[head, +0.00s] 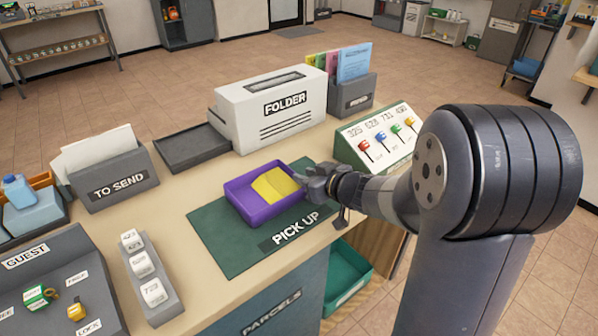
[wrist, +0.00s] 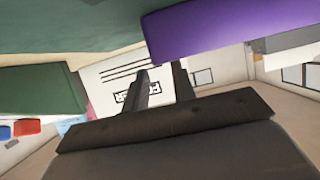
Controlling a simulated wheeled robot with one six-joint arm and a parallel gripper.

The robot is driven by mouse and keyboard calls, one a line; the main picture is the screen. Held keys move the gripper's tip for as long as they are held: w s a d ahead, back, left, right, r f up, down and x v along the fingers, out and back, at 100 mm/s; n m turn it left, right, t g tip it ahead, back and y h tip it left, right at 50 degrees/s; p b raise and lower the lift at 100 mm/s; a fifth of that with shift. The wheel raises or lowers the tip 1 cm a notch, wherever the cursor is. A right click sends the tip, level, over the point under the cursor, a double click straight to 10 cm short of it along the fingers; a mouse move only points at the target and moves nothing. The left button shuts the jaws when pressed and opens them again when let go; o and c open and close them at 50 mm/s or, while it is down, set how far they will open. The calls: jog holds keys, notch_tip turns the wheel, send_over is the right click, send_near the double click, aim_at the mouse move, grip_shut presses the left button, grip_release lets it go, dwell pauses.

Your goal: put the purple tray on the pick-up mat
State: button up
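The purple tray (head: 247,208) sits on the green pick-up mat (head: 215,240), over its upper right part, with the "PICK UP" lettering showing in front of it. A yellow sheet or envelope (head: 276,184) lies in the tray. My gripper (head: 313,181) is by the tray's right corner. In the wrist view my gripper (wrist: 161,72) has its two fingers apart with an empty gap between them. The tray's side (wrist: 215,28) shows above and to the right of the fingers there, and the mat (wrist: 70,38) shows at the top. Whether a finger touches the tray is hard to tell.
The white folder machine (head: 245,110) stands behind the mat, with a dark flat tray (head: 193,148) left of it. A key panel (head: 370,135) stands close behind my arm. A "TO SEND" holder (head: 118,183) and stamps (head: 153,290) are to the left.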

jog(key=p+v, duration=0.1)
jog(key=v, duration=0.7)
jog(key=shift+p, duration=0.3)
jog(key=shift+a, duration=0.1)
jog(key=b+x, duration=0.3)
jog(key=x, duration=0.9)
jog(key=shift+s+f, duration=0.1)
jog(key=shift+f, duration=0.05)
notch_tip(320, 180, up, 4)
jog(key=shift+f+p, duration=0.2)
jog(key=shift+p, duration=0.7)
jog(key=shift+r, duration=0.3)
